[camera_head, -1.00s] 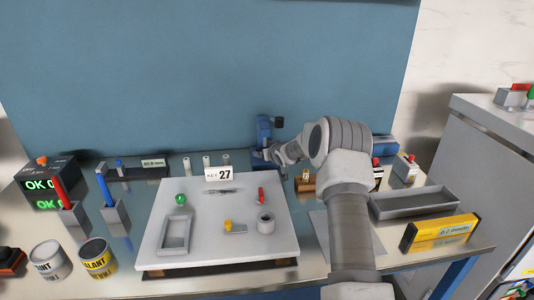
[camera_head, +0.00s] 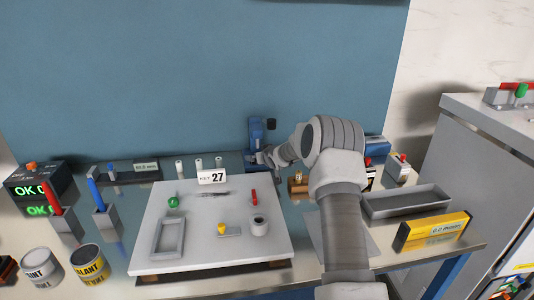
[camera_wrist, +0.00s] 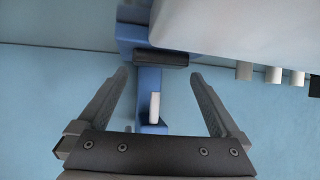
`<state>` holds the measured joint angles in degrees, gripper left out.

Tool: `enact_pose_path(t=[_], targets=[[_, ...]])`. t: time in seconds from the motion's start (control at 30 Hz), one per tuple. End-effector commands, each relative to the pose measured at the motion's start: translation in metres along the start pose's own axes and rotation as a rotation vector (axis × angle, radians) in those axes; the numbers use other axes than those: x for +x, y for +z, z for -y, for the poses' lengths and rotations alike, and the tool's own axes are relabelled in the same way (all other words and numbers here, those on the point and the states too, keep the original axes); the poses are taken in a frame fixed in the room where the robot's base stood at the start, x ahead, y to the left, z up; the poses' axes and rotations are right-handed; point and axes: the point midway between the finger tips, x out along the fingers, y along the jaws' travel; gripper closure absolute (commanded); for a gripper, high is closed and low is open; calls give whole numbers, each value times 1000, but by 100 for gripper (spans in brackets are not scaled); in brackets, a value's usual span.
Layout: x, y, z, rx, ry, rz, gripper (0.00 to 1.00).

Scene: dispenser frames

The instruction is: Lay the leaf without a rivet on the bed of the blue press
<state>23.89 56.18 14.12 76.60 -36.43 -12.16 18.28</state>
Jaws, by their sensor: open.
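The blue press (camera_head: 256,132) stands at the back of the bench against the blue wall. My gripper (camera_head: 257,159) is at its front, small and partly hidden by my arm in the head view. In the wrist view my gripper (camera_wrist: 160,78) is open, its two fingers apart with nothing gripped. The press (camera_wrist: 148,83) shows beyond and between them. A small pale upright piece (camera_wrist: 154,108) is between the fingers, touching neither; I cannot tell whether it is the leaf or part of the press. No leaf is clearly identifiable in the head view.
A white board (camera_head: 190,253) holds several small parts and a card marked 27 (camera_head: 212,177). An empty grey tray (camera_head: 405,203) and a yellow box (camera_head: 430,231) are at the right. Several white cylinders (camera_head: 198,165) stand left of the press. Cans stand front left.

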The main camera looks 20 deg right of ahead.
Motion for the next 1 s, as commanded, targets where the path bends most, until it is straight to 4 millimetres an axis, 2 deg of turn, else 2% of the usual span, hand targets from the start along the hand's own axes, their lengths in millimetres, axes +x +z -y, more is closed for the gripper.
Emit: enact_pose_path(t=[0.5, 0.63, 0.83, 1.0], targets=[[-87, -6, -2, -2, 4, -13, 0], [-103, -6, -2, -2, 4, -12, 0], [-116, -7, 0, -5, 4, -12, 0], [-140, -21, 10, -29, 28, 19, 0]])
